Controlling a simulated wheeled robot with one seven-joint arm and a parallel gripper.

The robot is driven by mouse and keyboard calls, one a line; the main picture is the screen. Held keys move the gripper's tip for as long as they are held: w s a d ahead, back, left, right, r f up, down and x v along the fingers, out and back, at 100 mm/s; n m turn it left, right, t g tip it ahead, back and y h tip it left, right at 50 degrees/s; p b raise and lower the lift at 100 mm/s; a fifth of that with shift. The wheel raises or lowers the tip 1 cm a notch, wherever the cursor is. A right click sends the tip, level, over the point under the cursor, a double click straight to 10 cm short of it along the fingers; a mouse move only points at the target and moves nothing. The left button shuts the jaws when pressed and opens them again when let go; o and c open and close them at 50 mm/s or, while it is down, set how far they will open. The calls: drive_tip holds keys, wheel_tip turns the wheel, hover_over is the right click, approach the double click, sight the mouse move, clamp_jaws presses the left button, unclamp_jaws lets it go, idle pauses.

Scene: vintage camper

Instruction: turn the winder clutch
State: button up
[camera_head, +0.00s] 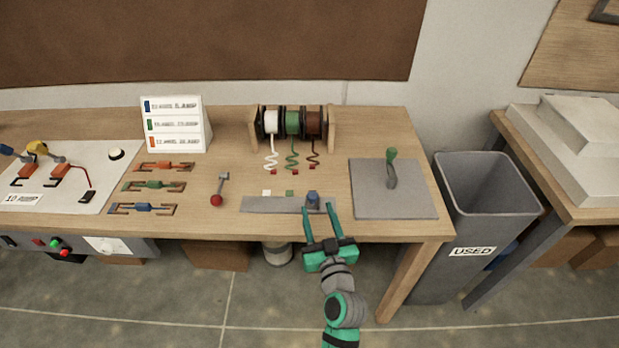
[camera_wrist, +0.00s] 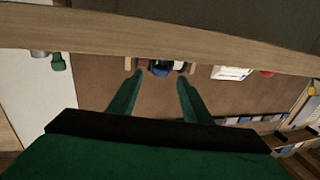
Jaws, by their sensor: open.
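No part is labelled as the winder clutch, so I cannot tell for certain which one it is. A lever with a green knob (camera_head: 391,155) stands on a grey plate (camera_head: 420,200) at the bench's right. A small lever with a red ball (camera_head: 216,200) lies left of centre. A blue block (camera_head: 312,198) sits on a grey strip (camera_head: 265,205) near the front edge. My gripper (camera_head: 318,209) is open and empty at the front edge, its fingertips close by the blue block. The wrist view, upside down, shows the open fingers (camera_wrist: 160,80) and the green knob (camera_wrist: 57,62).
A rack of white, green and dark red wire spools (camera_head: 291,121) stands at the back, with a label card (camera_head: 176,125) to its left. Coloured fuse-like pieces (camera_head: 150,186) lie farther left. A grey bin (camera_head: 485,190) marked USED stands right of the bench.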

drive_tip(key=x, duration=1)
drive_tip(key=shift+w+a+r, duration=0.1)
drive_tip(key=shift+w+a, duration=0.05)
drive_tip(key=shift+w, duration=0.2)
drive_tip(key=shift+c, duration=0.7)
clamp_jaws()
